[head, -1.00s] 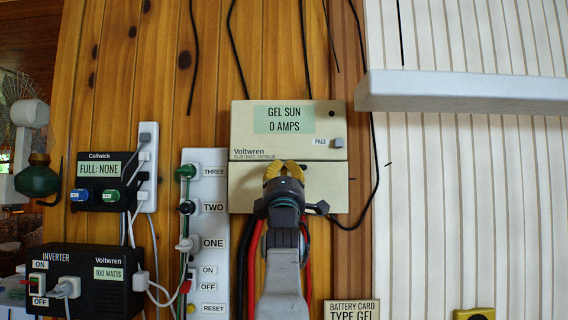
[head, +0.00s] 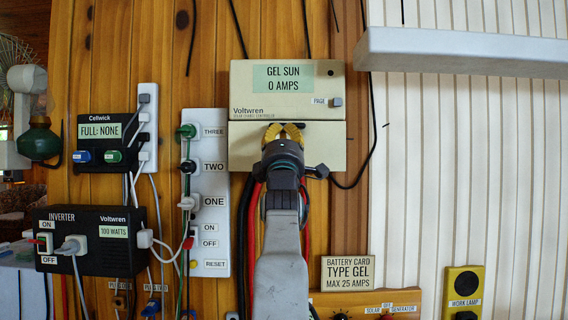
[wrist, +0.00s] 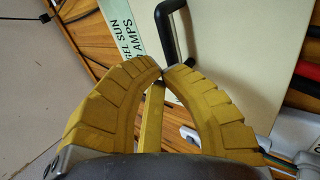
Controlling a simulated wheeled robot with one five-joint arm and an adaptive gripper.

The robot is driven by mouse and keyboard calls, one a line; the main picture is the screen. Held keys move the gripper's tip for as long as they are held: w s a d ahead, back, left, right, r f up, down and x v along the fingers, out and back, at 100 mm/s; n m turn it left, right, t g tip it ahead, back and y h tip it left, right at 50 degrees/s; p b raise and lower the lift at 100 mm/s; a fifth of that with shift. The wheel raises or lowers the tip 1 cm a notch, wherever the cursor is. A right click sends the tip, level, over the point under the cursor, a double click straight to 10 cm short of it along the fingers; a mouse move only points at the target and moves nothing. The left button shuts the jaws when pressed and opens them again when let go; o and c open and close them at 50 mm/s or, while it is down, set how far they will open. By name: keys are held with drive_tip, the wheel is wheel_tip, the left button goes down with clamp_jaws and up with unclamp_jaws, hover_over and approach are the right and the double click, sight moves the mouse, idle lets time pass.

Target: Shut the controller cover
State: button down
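The solar charge controller (head: 286,106) is a beige box on the plank wall, its screen reading GEL SUN 0 AMPS. A beige cover panel (head: 329,152) sits directly below its face; I cannot tell how far it stands out. My gripper (head: 284,130) has yellow ribbed fingers, in front of the cover's upper middle and hiding part of it. In the wrist view the fingertips (wrist: 163,73) meet, right by a black handle (wrist: 168,40) on the pale panel (wrist: 240,45). I cannot tell whether they pinch the handle.
A white switch strip (head: 210,130) and a black inverter (head: 95,240) with plugs and cables are at left. A pale shelf (head: 460,50) juts out at upper right. Red and black cables hang below the cover. A battery card (head: 348,272) is lower right.

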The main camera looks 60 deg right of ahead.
drive_tip(key=b+v, duration=0.5)
drive_tip(key=v, duration=0.6)
drive_tip(key=shift+s+a+r, duration=0.25)
drive_tip(key=shift+a+r, duration=0.05)
drive_tip(key=shift+r, duration=0.05)
drive_tip(key=shift+w, duration=0.1)
drive_tip(key=w+a+f+m+y+p, duration=0.2)
drive_tip(key=w+a+f+y+p, duration=0.65)
drive_tip(key=w+a+y, duration=0.2)
drive_tip(key=a+f+m+g+y+p, duration=0.2)
drive_tip(key=a+f+y+p, duration=0.45)
drive_tip(key=a+f, duration=0.45)
drive_tip(key=s+a+f+m+g+y+p, duration=0.1)
drive_tip(key=s+a+f+g+p, duration=0.3)
drive_tip(key=s+a, duration=0.4)
drive_tip(key=s+a+f+m+g+y+p, duration=0.1)
drive_tip(key=s+a+f+g+y+p, duration=0.2)
drive_tip(key=s+a+f+p, duration=0.3)
drive_tip(key=s+a+f+g, duration=0.1)
drive_tip(key=s+a, duration=0.2)
drive_tip(key=s, duration=0.1)
drive_tip(key=shift+a+f+m+y, duration=0.3)
